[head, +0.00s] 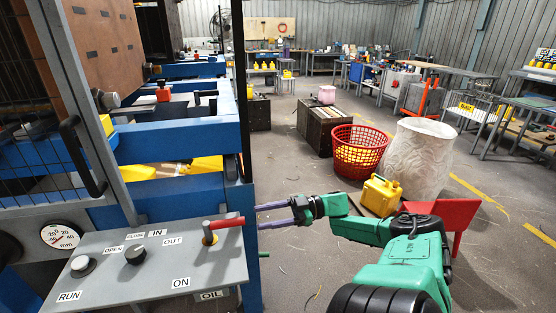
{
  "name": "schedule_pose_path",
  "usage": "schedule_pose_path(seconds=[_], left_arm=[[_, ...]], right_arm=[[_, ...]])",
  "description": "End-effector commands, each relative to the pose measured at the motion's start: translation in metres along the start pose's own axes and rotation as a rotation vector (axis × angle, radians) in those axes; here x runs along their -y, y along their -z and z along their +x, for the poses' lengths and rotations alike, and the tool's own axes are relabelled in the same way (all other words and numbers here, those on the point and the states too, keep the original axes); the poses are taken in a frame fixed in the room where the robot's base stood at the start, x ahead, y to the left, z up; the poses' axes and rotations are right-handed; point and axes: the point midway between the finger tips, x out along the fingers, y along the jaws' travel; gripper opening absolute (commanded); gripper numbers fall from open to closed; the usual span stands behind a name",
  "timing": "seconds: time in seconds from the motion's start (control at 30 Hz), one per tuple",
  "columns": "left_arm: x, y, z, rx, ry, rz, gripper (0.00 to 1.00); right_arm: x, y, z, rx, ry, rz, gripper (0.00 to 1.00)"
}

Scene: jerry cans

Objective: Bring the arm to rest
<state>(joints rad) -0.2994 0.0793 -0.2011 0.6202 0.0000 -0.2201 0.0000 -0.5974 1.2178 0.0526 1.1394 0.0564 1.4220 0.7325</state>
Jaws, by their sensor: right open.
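My right arm (400,265) reaches in from the lower right, with its green links bent toward the left. My right gripper (260,216) is open and empty, its two fingers pointing left. In the picture its tips lie just right of the blue machine frame and near the red-handled lever (223,224); I cannot tell whether they touch anything. My left gripper is not in view. A yellow jerry can (382,196) stands upright behind my right forearm, its lower part partly hidden.
A grey control panel (150,262) with knobs and a lever fills the lower left, before a blue machine (180,140) with yellow parts inside. Floor (290,270) is clear between.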

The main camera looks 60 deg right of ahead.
Motion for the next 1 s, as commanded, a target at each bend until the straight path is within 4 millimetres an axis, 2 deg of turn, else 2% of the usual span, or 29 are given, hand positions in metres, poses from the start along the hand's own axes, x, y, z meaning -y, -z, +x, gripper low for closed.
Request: schedule_pose_path(seconds=[0.1,0.23,0.83,0.93,0.97,1.0], left_arm=[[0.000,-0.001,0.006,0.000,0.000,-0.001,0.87],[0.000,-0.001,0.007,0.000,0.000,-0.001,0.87],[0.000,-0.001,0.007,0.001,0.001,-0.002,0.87],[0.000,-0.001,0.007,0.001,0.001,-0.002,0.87],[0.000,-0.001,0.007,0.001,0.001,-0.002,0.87],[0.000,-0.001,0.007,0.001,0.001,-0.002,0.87]], right_arm=[[0.000,-0.003,-0.026,0.003,-0.002,0.000,0.59],[0.000,-0.001,-0.040,0.000,0.001,-0.001,0.59],[0.000,-0.001,-0.041,0.000,-0.001,0.000,0.59],[-0.003,-0.019,-0.048,0.029,-0.069,0.000,0.59],[-0.004,-0.032,-0.052,0.050,-0.115,0.000,0.59],[-0.005,-0.055,-0.060,0.093,-0.193,0.003,0.59]])
